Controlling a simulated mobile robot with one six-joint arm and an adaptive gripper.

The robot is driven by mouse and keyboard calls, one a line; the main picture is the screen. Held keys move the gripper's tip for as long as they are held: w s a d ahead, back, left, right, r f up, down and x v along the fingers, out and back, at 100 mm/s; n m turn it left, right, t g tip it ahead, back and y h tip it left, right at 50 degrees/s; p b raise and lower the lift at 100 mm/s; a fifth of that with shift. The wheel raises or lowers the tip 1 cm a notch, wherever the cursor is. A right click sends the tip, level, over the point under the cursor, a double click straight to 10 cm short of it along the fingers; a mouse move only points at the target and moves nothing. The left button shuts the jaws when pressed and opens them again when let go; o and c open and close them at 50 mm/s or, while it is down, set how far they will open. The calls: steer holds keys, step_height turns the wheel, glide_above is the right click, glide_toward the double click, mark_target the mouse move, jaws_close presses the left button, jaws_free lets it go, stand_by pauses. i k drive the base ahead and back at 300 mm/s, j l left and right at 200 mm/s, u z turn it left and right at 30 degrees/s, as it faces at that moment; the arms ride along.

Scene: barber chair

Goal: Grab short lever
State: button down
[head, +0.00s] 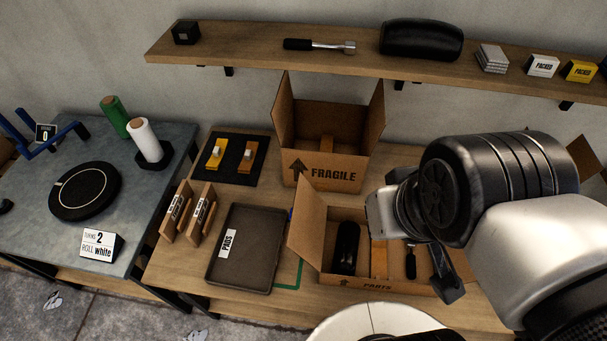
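A small lever with a dark handle (410,262) stands in the right part of the open PARTS box (362,284); it looks like the short lever. Its upper end is partly hidden by my arm. My gripper (446,284) is over the right end of this box, to the right of the lever. One dark finger shows clearly; the rest is hidden behind my wrist, so its opening cannot be told. A longer lever with a black handle and metal head (320,46) lies on the wall shelf.
The PARTS box also holds a black pad (347,248) and an orange-brown piece (378,258). Its left flap (312,226) stands up. The FRAGILE box (318,165) stands open behind. A dark PADS tray (246,250) lies to the left. The shelf (240,58) runs above.

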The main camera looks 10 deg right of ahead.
mark_target(411, 264)
steer(key=j+z, duration=0.25)
steer(key=z, duration=0.15)
steer(key=j+z, duration=0.2)
steer(key=z, duration=0.2)
steer(key=j+z, duration=0.25)
steer(key=z, duration=0.15)
steer(key=k+j+z, duration=0.1)
steer(key=z, duration=0.3)
steer(key=k+j+z, duration=0.15)
steer(key=k+j, duration=0.2)
steer(key=j, duration=0.25)
steer(key=k+j+z, duration=0.1)
steer(key=k+j, duration=0.25)
steer(key=j, duration=0.15)
steer(key=k+j+z, duration=0.15)
steer(key=k+j, duration=0.2)
steer(key=j, duration=0.2)
